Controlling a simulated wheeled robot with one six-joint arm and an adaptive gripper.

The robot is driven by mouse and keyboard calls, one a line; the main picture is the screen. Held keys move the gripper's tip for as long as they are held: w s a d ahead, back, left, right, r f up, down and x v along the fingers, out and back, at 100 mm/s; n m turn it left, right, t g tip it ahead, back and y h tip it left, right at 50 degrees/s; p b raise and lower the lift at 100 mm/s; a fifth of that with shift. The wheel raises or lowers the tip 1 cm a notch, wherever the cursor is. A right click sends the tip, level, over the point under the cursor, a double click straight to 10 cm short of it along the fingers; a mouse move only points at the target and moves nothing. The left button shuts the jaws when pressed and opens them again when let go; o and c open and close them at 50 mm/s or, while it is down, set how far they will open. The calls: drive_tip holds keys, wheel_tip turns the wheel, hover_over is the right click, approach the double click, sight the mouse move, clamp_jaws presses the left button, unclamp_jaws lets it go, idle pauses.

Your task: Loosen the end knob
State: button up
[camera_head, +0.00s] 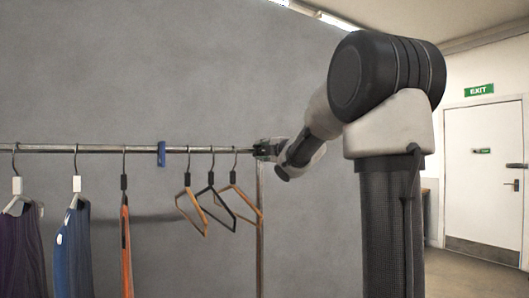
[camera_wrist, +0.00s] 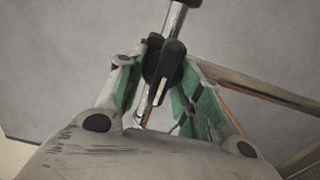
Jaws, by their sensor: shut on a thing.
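The end knob (camera_wrist: 164,62) is black, with a raised wing, and shows in the wrist view between my gripper's two green-padded fingers. My gripper (camera_wrist: 160,88) is shut on it, one finger to either side. In the head view my gripper (camera_head: 266,149) is at the right end of the metal clothes rail (camera_head: 100,148), by the top of the upright post (camera_head: 260,225). There the knob is too small and covered to make out. The rail also shows in the wrist view (camera_wrist: 178,18), running up beyond the knob.
Empty hangers (camera_head: 210,203) hang just left of my gripper. A blue clip (camera_head: 161,154) sits on the rail. An orange garment (camera_head: 126,250), a blue garment (camera_head: 73,250) and a dark purple one (camera_head: 22,255) hang further left. A grey wall stands behind. A white exit door (camera_head: 484,170) is at the right.

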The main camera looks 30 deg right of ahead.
drive_tip(key=shift+f, duration=0.1)
drive_tip(key=o, duration=0.9)
drive_tip(key=s, duration=1.2)
drive_tip(key=shift+d, duration=0.2)
